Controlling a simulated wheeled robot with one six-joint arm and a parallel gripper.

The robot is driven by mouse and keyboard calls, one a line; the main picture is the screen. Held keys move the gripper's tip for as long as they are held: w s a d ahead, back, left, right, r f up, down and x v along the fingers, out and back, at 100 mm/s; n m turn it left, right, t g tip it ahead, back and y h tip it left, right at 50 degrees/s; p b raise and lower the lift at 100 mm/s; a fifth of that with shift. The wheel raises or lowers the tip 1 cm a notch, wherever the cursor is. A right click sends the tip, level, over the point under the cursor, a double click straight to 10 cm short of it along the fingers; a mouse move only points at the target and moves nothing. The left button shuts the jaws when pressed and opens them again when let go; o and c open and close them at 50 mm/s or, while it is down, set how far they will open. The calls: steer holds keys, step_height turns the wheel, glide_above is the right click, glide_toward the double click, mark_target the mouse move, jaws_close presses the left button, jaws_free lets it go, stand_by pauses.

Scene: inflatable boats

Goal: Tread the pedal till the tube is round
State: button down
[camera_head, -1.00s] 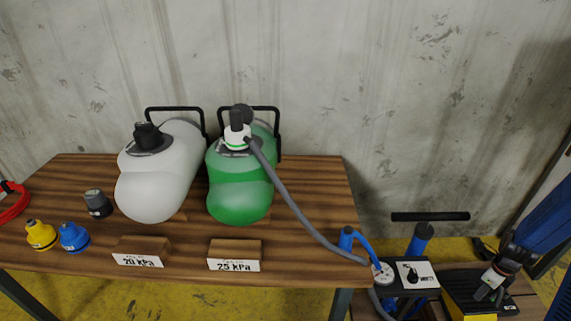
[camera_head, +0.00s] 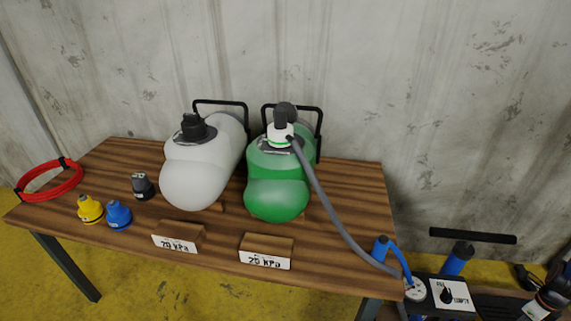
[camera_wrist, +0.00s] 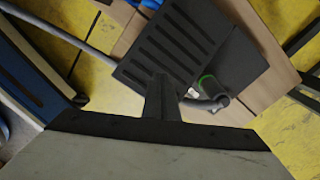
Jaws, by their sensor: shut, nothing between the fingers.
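The green tube (camera_head: 278,190) lies on the wooden table, bulging with a crease across its front. A grey hose (camera_head: 327,205) runs from the fitting (camera_head: 281,133) on its top to a small panel with a gauge (camera_head: 415,289) at lower right. A white tube (camera_head: 198,175) with a black valve cap lies beside it, also creased. In the wrist view a black ribbed pedal (camera_wrist: 172,45) fills the upper middle. My gripper (camera_wrist: 162,82) is shut and empty at the pedal's near edge; I cannot tell whether it touches.
Yellow (camera_head: 90,210) and blue (camera_head: 118,215) fittings, a dark grey fitting (camera_head: 142,186) and a red hose coil (camera_head: 48,180) are on the left of the table. Two blurred kPa signs (camera_head: 267,252) stand at the front. A blue-cylinder pump (camera_head: 456,260) with a black handle stands at right.

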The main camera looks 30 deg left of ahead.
steer(key=shift+f, duration=3.65)
steer(key=shift+r, duration=3.75)
